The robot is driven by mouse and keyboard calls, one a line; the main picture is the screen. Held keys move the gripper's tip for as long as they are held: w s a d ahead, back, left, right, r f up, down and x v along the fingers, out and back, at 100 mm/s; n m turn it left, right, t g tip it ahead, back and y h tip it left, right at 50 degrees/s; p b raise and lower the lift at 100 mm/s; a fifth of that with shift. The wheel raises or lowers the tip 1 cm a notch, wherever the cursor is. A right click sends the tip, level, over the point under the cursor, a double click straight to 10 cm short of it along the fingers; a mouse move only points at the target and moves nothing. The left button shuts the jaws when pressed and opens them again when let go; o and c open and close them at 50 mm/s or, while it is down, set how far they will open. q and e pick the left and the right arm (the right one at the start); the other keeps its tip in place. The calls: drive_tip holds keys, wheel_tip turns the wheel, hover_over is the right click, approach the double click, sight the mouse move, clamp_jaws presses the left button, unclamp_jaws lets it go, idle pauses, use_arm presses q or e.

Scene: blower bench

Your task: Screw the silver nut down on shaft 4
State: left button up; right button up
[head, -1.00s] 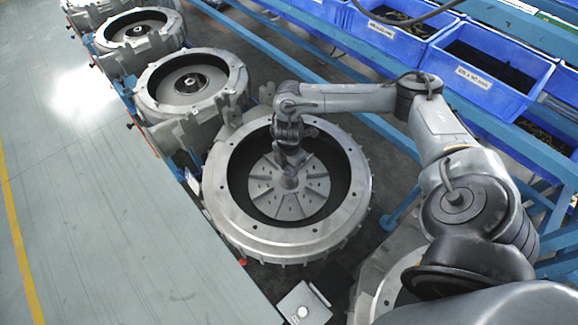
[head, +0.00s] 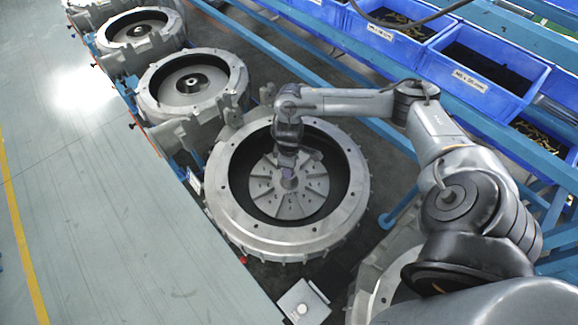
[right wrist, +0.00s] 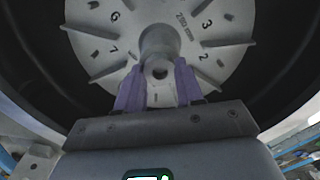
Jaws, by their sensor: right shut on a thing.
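My right gripper (head: 288,173) reaches down into the round grey housing (head: 228,205) at the middle of the head view. Its purple fingers (right wrist: 158,88) are shut at the centre of the finned disc (head: 300,203). In the right wrist view they close on the silver nut (right wrist: 159,71), a small grey round piece with a dark hole, at the end of the thick central hub (right wrist: 163,42). The fingers hide the nut's sides, and its thread and seating cannot be made out. The disc carries raised fins and numbers in the wrist view. My left gripper is out of view.
Other housings (head: 236,85) stand in a row toward the upper left. Blue bins (head: 486,68) line the upper right. A blue frame rail (head: 270,45) runs behind the housings. A small box (head: 303,303) lies near the bottom. The grey floor (head: 80,210) at left is clear.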

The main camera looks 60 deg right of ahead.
drive_tip(key=m, duration=0.5)
drive_tip(key=shift+f, duration=0.1)
drive_tip(key=m, duration=0.2)
drive_tip(key=shift+m, duration=0.4)
drive_tip(key=m, duration=0.5)
drive_tip(key=shift+m, duration=0.4)
drive_tip(key=o, duration=0.8)
